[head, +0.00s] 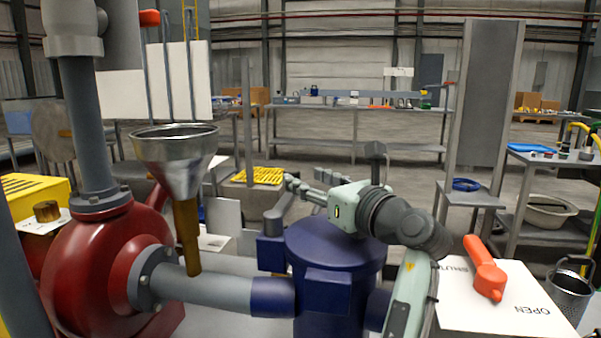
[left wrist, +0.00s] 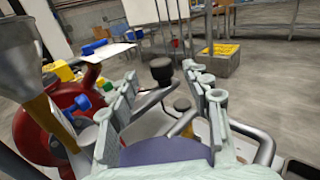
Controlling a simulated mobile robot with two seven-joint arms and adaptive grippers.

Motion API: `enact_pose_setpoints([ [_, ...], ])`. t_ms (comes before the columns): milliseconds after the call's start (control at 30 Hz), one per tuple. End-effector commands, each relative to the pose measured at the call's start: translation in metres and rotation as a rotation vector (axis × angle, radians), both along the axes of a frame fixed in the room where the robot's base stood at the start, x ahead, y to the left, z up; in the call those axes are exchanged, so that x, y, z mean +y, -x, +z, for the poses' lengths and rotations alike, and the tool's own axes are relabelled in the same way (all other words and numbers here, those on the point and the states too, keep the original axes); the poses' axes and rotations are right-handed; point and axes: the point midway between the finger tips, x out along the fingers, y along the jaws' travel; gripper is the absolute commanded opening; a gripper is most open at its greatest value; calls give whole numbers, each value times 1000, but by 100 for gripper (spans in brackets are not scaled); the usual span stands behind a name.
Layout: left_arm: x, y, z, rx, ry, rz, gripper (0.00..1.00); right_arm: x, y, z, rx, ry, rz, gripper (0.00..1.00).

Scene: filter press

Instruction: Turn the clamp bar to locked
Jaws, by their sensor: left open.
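The blue vessel (head: 334,245) with a round lid stands at the lower middle of the head view. A grey bar (head: 280,209), which looks like the clamp bar, slants up from the left side of the lid. My left gripper (head: 306,189) is above the lid with its fingers pointing left and away. In the left wrist view the left gripper (left wrist: 160,98) is open. A bent grey bar (left wrist: 153,100) and a black knob (left wrist: 160,72) show between and beyond its fingers, with no visible contact. The lock position is not readable. My right gripper is not in view.
A metal funnel (head: 176,160) and a red pump body (head: 88,268) stand at the left. An orange handle (head: 485,269) sits on a white plate marked SHUT and OPEN at the right. A yellow tray (head: 258,175) is behind the vessel.

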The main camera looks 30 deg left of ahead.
Motion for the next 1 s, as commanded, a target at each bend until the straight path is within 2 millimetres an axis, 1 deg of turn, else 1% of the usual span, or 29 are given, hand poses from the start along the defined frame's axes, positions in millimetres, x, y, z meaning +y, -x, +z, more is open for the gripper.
enact_pose_setpoints([
  [100,18,-10,1,-3,-1,2,49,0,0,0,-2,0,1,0],
  [300,43,-25,1,-4,-1,1,49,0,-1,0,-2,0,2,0],
  [400,50,-30,1,-4,-1,0,49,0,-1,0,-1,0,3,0],
  [500,53,-32,1,-4,-1,-1,49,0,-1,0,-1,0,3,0],
  [733,54,-32,1,-4,-1,-1,49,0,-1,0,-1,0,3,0],
  [1000,54,-32,1,-4,-1,-1,15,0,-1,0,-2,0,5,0],
])
